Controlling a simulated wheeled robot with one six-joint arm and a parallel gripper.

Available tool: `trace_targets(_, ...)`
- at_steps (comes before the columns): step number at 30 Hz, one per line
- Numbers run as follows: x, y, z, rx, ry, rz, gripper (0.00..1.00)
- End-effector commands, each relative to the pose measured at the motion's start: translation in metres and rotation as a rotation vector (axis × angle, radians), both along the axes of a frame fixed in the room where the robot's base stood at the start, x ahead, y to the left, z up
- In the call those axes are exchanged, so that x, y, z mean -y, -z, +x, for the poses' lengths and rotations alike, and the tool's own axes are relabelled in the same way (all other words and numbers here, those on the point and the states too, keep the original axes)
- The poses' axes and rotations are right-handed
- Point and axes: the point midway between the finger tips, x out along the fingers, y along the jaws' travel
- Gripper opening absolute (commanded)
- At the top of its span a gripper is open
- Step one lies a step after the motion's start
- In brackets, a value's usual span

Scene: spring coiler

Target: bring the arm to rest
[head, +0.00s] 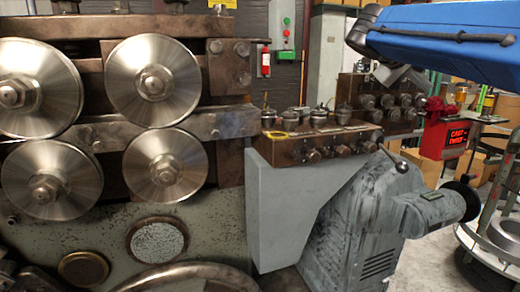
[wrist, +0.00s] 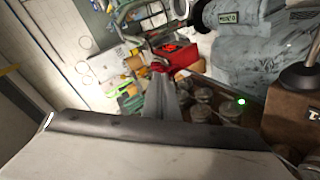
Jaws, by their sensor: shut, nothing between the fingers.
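My blue arm (head: 450,38) reaches across the upper right of the head view, with a black cable along its side. A grey part of it hangs below its left end, too partly seen to make out there. In the wrist view my gripper (wrist: 163,100) shows as narrow grey fingers, closed together with nothing held. They stick out beyond the large grey and black wrist part that fills the bottom of that view. Blurred machine parts and the floor lie beyond the fingers; I see no clear contact.
The coiler's steel rollers (head: 153,80) fill the left. A knob block (head: 315,146) sits on a grey bracket (head: 290,180) at centre, with a grey motor housing (head: 350,225) beside it. A red box (head: 440,140) stands at right; it also shows in the wrist view (wrist: 180,55).

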Motion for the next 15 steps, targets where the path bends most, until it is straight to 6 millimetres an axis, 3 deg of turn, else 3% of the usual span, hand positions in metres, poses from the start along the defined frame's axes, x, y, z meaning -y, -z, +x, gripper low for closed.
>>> trace_targets(1, -0.001, 0.021, -0.018, -0.024, -0.019, 0.046, 0.00)
trace_targets(8, -0.022, 0.130, -0.090, -0.124, -0.114, 0.273, 0.00)
trace_targets(15, -0.058, 0.240, -0.171, -0.183, -0.189, 0.522, 0.00)
